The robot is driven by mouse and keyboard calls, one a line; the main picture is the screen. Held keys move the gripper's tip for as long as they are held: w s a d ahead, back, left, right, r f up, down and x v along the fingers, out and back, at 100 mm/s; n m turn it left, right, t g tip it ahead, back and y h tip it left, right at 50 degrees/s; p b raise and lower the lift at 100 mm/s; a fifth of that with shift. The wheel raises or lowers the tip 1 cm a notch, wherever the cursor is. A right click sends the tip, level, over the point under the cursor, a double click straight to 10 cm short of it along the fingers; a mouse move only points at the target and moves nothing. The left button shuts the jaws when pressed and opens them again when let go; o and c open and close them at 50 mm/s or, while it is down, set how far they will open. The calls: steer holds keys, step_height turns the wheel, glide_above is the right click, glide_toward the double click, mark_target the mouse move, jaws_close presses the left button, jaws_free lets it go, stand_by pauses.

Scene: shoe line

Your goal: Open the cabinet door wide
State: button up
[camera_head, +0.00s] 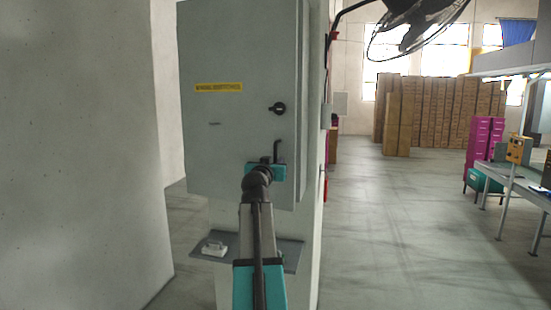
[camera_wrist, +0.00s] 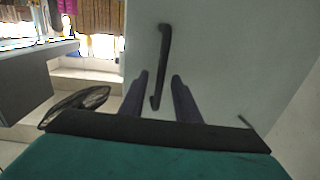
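The grey cabinet door (camera_head: 235,125) faces me in the head view and looks closed, flush with the cabinet body. It has a yellow label and a round black lock knob (camera_head: 279,108) near its right edge. Below the knob is a black bar handle (camera_head: 277,150), its lower part hidden by my gripper (camera_head: 270,164). In the wrist view, the handle (camera_wrist: 163,55) stands out from the door (camera_wrist: 215,50). My gripper (camera_wrist: 159,77) is open, with one finger on each side of the handle's near end. I see gaps on both sides; contact is not visible.
A small shelf (camera_head: 283,254) with a white object (camera_head: 214,248) sits below the cabinet. A white wall or pillar (camera_head: 75,150) stands close at left. A black fan (camera_head: 415,25) hangs at upper right. The floor (camera_head: 390,230) right of the cabinet is clear.

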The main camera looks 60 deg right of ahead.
mark_target(275, 160)
steer(key=shift+p+x, duration=0.45)
steer(key=shift+x, duration=1.1)
jaws_close()
